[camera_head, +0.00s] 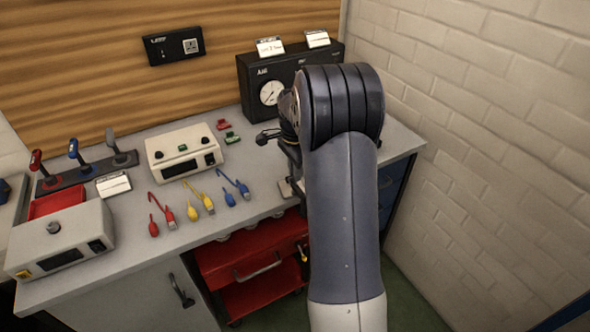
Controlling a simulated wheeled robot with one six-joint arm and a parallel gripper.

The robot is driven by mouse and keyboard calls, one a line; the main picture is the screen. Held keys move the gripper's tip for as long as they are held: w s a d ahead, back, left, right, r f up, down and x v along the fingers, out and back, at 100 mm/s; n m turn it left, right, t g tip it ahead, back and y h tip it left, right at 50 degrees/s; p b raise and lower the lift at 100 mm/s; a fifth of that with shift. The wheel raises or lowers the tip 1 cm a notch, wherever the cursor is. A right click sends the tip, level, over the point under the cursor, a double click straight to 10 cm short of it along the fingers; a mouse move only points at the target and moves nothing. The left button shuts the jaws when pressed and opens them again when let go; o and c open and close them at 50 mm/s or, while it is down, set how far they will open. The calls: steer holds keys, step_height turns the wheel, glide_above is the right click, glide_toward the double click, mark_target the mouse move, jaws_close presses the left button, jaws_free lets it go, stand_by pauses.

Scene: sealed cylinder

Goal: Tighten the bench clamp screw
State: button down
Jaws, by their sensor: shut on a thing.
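My arm reaches in from the bottom of the picture and covers much of the right end of the bench. My gripper (291,152) shows only in part, as dark pieces at the left edge of my arm, low over the bench's front edge. It is shut on what seems to be the bench clamp screw; the fingertips and the grip are mostly hidden. A pale piece of the bench clamp (286,189) shows at the bench's front edge, below my gripper. I cannot tell how far the screw is turned.
The grey bench (244,209) carries a white meter box (185,152), red, yellow and blue leads (196,198), levers (84,160) and a beige box (60,243). A black gauge panel (257,76) stands behind. A red drawer cart (240,266) is below. A brick wall (490,130) bounds the right.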

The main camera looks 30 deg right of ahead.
steer(key=shift+w+r, duration=0.15)
steer(key=shift+r, duration=0.1)
steer(key=c, duration=1.7)
jaws_free()
steer(key=shift+c, duration=0.2)
steer(key=o, duration=0.3)
steer(key=shift+f, duration=0.2)
steer(key=shift+r, duration=0.1)
step_height(320, 180, up, 11)
steer(key=b, duration=0.1)
step_height(320, 180, down, 11)
steer(key=shift+f+p, duration=0.15)
steer(key=shift+p, duration=0.35)
